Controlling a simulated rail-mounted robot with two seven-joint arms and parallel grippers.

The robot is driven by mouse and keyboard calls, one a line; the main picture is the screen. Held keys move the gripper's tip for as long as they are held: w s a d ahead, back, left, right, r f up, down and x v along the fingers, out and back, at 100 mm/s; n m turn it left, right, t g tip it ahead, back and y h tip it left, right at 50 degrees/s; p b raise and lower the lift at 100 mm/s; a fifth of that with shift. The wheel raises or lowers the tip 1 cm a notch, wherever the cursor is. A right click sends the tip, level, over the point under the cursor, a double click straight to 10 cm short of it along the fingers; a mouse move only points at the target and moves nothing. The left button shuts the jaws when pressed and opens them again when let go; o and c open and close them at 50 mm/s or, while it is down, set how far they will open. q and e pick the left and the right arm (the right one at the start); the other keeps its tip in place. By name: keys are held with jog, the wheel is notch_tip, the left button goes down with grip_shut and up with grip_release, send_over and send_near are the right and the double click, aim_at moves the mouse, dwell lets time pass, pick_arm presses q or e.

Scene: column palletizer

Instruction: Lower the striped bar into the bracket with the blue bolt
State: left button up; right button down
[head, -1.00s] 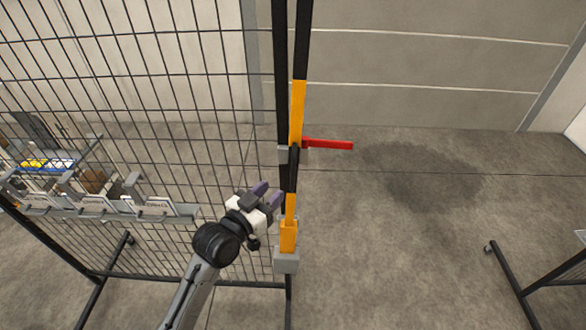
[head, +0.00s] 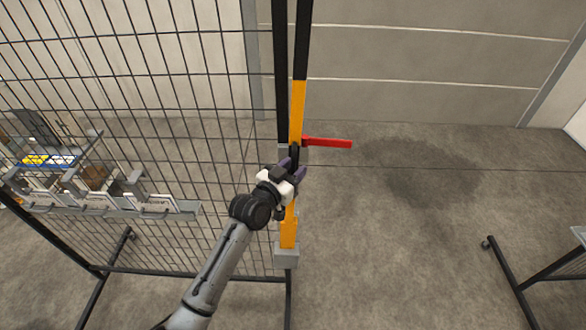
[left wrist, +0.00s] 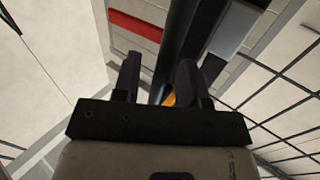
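The striped bar (head: 297,108), black and yellow, stands upright along the right edge of the mesh panel. Its lower yellow part (head: 289,232) meets a grey block-shaped bracket (head: 286,257); I cannot tell how they fit together there. No blue bolt can be made out. A red lever (head: 327,143) sticks out to the right at mid-height. My left gripper (head: 296,168) is at the bar just below the lever. In the left wrist view its purple-grey fingers (left wrist: 160,78) are apart, with a yellow patch of the bar showing between them. My right gripper is not in view.
A dark post (head: 281,70) runs beside the bar. The mesh panel (head: 160,90) fills the left side, with a grey rack of holders (head: 110,208) on it. A dark-legged stand (head: 515,287) is at the lower right.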

pick_arm(q)
jog(key=shift+c, duration=0.4)
grip_shut()
jog(key=shift+d, duration=0.15)
